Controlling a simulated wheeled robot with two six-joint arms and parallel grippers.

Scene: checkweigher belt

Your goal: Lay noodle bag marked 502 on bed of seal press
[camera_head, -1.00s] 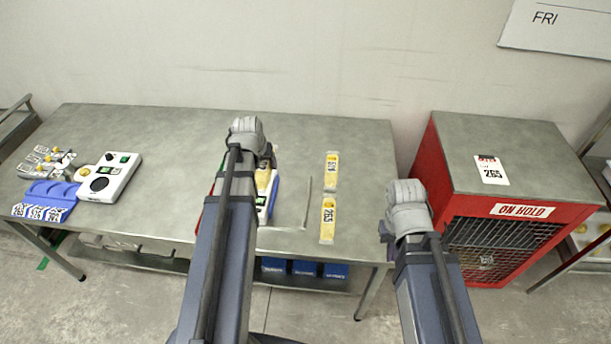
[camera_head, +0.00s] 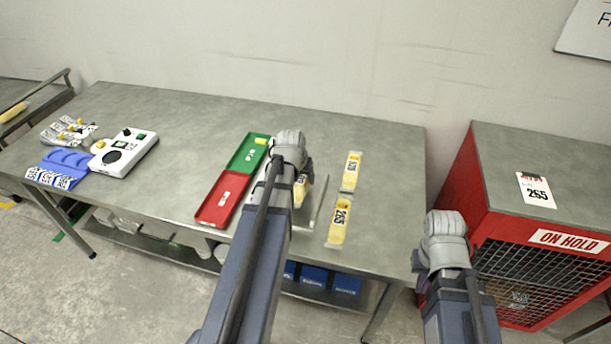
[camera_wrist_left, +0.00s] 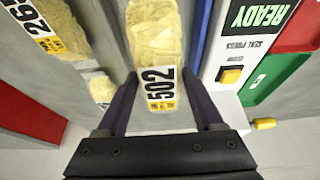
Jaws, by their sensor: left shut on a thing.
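The noodle bag marked 502 (camera_wrist_left: 155,45) is yellow, with its label facing up in the left wrist view. My left gripper (camera_wrist_left: 165,115) is shut on it near the labelled end. In the head view the left gripper (camera_head: 297,185) is over the table, with part of the yellow bag showing beside it. The seal press (camera_wrist_left: 225,75) shows in the wrist view as a white panel with a READY display and yellow button, just right of the bag. My left arm hides most of the press in the head view. My right gripper (camera_head: 440,262) hangs near the table's right end, its fingers hidden.
Bag 265 (camera_head: 340,222) and another yellow bag (camera_head: 351,172) lie right of my left gripper. A green tray (camera_head: 248,153) and red tray (camera_head: 222,200) lie to its left. A red ON HOLD cage (camera_head: 480,190) stands right of the table (camera_head: 215,125).

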